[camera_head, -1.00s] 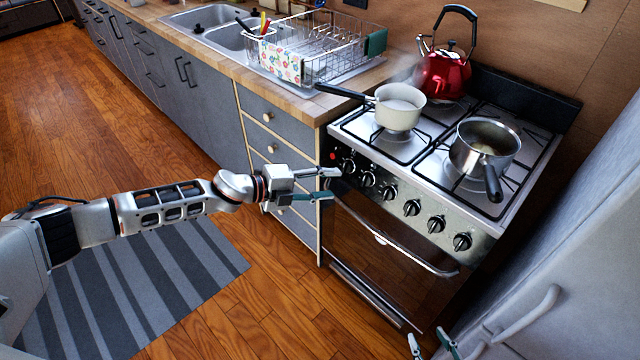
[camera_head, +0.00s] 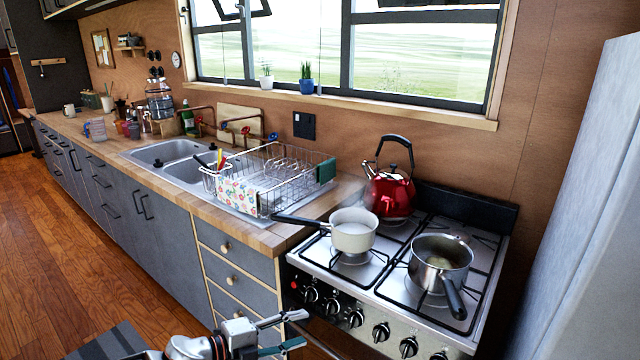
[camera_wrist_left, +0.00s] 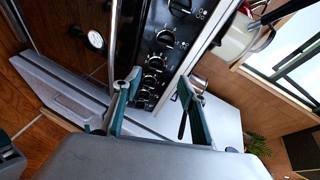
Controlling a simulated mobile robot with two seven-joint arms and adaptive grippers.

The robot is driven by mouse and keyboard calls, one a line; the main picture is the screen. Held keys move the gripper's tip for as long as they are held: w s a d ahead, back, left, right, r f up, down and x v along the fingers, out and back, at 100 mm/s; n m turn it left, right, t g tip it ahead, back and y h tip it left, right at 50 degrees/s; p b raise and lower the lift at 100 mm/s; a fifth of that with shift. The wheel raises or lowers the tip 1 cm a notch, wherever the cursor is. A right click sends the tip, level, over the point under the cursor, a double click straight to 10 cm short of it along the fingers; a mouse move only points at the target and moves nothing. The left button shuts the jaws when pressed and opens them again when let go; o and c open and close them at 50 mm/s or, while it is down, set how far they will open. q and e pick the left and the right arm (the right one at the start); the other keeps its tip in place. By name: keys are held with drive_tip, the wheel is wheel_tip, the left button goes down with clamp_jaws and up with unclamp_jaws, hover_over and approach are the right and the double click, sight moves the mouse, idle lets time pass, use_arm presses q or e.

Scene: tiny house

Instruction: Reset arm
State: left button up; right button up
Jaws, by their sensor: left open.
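My left gripper (camera_head: 298,329) shows at the bottom of the head view, its two fingers apart and nothing between them. Its fingertips appear in front of the stove's left front corner, close to the knobs. In the left wrist view the open fingers (camera_wrist_left: 160,90) point toward the row of stove knobs (camera_wrist_left: 155,70); I cannot tell whether they touch anything. Most of my left arm is cut off by the bottom edge of the head view. My right gripper is not in view.
The stove (camera_head: 385,280) carries a white saucepan (camera_head: 353,236), a steel pot (camera_head: 440,262) and a red kettle (camera_head: 390,194). A dish rack (camera_head: 270,180) and sink (camera_head: 180,160) are on the counter. A pale upright surface (camera_head: 590,220) bounds the right. Floor (camera_head: 60,270) is open at left.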

use_arm(q)
drive_tip(key=s+d+f+n+t+y, duration=0.1)
drive_tip(key=s+d+f+n+t, duration=0.3)
drive_tip(key=s+n, duration=0.45)
drive_tip(key=s+a+f+n+y, duration=0.4)
drive_tip(key=s+a+f+n, duration=0.2)
drive_tip(key=s+a+n, duration=0.1)
drive_tip(key=s+a+f+n+g+y, duration=0.1)
drive_tip(key=s+a+f+n+y, duration=0.4)
drive_tip(key=s+a, duration=0.5)
drive_tip(key=shift+s+f+n, duration=0.45)
drive_tip(key=shift+f+n, duration=0.45)
drive_tip(key=shift+n, duration=0.05)
